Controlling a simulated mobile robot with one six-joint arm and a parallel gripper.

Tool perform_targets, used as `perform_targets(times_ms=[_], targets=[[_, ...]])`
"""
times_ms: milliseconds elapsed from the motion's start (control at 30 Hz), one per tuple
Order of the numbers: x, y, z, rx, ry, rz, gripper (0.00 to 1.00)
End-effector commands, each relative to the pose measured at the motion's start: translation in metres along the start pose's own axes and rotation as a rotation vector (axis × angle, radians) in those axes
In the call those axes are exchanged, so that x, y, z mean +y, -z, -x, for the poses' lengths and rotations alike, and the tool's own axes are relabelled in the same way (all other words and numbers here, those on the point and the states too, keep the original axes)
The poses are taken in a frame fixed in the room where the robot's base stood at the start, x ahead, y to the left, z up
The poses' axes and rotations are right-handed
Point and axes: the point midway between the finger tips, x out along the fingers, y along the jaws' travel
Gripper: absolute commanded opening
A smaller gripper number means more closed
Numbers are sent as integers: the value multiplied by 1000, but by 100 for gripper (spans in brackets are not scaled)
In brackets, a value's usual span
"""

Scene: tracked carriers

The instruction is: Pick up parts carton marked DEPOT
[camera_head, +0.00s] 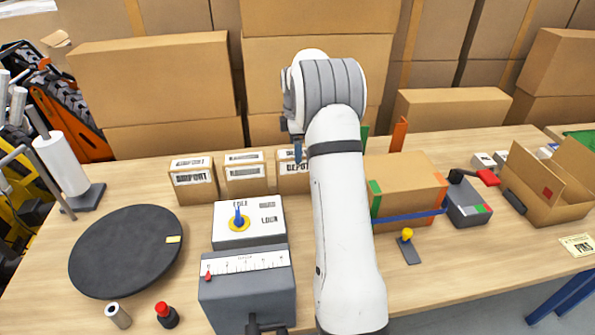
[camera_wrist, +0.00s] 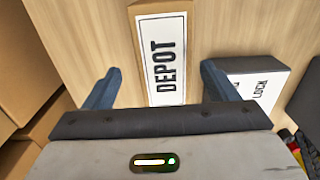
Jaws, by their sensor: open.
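The parts carton marked DEPOT (camera_head: 290,182) is a small brown box with a white label. It stands at the right end of a row of three similar cartons in the head view, its right side hidden by my arm. In the wrist view the DEPOT carton (camera_wrist: 166,55) shows its black-lettered label between the two blue fingers. My gripper (camera_wrist: 160,70) is open, with one finger on each side of the carton and a visible gap to each. In the head view my gripper (camera_head: 298,148) is over the carton, mostly hidden by my arm.
Two other cartons, one marked AIRPORT (camera_head: 193,180) and a middle one (camera_head: 246,178), stand to the left. A lever box (camera_head: 262,232) is in front. A black turntable (camera_head: 125,250) is left; a larger carton (camera_head: 405,180) is right. Stacked boxes (camera_head: 150,80) stand behind.

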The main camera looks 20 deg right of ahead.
Motion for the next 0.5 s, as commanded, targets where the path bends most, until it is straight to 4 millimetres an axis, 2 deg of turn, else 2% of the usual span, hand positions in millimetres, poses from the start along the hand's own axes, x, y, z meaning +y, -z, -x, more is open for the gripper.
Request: perform_targets(times_ms=[300, 500], targets=[[-6, -2, -43, 0, 3, -2, 80], [-5, -2, -48, 0, 0, -3, 80]])
